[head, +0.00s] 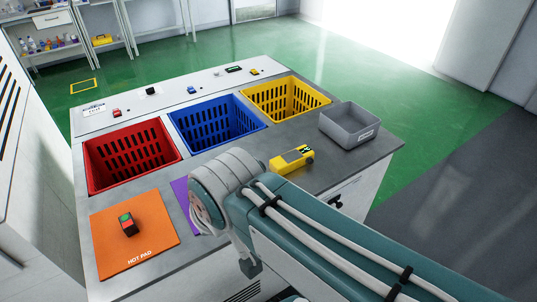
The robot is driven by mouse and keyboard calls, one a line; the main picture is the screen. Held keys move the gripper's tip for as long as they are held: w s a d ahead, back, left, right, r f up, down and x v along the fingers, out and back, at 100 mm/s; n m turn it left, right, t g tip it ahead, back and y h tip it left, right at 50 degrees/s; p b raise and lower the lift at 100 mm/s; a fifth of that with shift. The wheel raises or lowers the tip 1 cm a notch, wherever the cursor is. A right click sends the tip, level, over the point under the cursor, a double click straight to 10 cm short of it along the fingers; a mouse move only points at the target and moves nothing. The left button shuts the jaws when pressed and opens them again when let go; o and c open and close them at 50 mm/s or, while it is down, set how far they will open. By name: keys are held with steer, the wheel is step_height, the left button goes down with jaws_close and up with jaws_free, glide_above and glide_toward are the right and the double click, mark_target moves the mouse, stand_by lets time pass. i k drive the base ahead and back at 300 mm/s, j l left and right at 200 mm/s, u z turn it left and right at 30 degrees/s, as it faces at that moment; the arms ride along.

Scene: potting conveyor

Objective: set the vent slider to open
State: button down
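I cannot pick out a vent slider for certain. A white panel (133,100) along the back of the bench carries small coloured controls: a red one (116,113), a black one (152,91), a blue one (191,90), a dark one with green (233,69) and a yellow one (254,72). They are too small to tell what kind each is or how it is set. My teal and white arm crosses the front of the bench from the lower right. My gripper does not show.
Red (100,178), blue (210,143) and yellow (282,118) slatted bins sit along the bench. A grey tray (345,138), a yellow device (290,159) and an orange hot pad (108,248) bearing a red-and-black block (128,227) are nearer. My arm partly covers a purple mat (180,190).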

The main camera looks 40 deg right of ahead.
mark_target(340, 204)
steer(key=k+z, duration=0.1)
steer(key=z, duration=0.35)
steer(key=k+z, duration=0.1)
steer(key=z, duration=0.4)
steer(key=k+z, duration=0.1)
steer(key=z, duration=0.35)
steer(key=k+z, duration=0.1)
steer(key=z, duration=0.4)
